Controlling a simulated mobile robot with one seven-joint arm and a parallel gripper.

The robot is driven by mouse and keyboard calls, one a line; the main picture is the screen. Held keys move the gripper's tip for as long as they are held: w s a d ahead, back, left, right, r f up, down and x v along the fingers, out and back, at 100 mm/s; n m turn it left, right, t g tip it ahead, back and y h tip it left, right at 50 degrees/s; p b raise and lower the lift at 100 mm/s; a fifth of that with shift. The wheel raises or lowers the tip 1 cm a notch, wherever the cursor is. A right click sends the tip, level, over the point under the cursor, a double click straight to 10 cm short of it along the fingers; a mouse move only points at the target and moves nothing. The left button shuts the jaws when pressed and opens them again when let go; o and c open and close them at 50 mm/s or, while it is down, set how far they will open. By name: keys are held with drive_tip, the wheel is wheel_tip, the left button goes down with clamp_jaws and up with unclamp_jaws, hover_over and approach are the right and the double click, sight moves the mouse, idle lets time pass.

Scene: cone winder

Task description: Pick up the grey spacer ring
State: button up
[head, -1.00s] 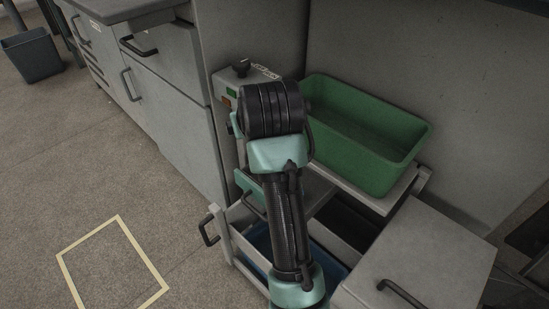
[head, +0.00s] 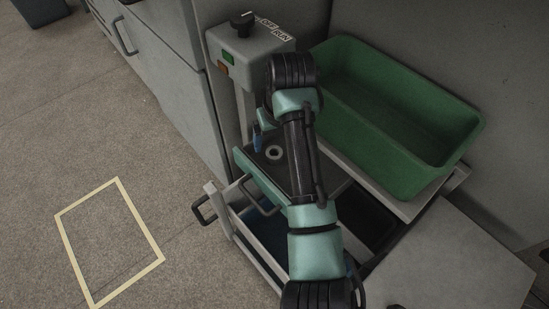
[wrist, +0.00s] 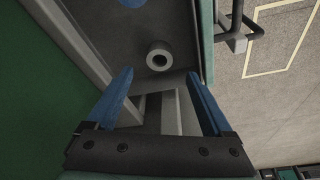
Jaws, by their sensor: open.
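The grey spacer ring (head: 280,154) lies on the dark floor of a shallow teal-edged tray (head: 262,181), below the control box. In the wrist view the ring (wrist: 160,47) shows its dark hole and lies just beyond my fingertips, roughly centred between them. My gripper (wrist: 158,75) is open, its two blue fingers apart with nothing between them. The ring is apart from both fingers. In the head view my arm covers the right part of the tray, and only a bit of blue finger shows left of the ring.
A green bin (head: 400,125) stands to the right of my arm. The control box (head: 245,50) with a black knob rises behind the tray. An open lower drawer (head: 258,248) sits below. A blue thing (wrist: 131,3) is cut off at the wrist view's top edge. Open floor lies left.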

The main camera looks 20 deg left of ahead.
sight(274, 152)
drive_tip(key=shift+b+x, duration=2.2)
drive_tip(key=shift+x, duration=0.7)
drive_tip(key=shift+s+d, duration=0.15)
clamp_jaws()
drive_tip(key=shift+r, duration=0.1)
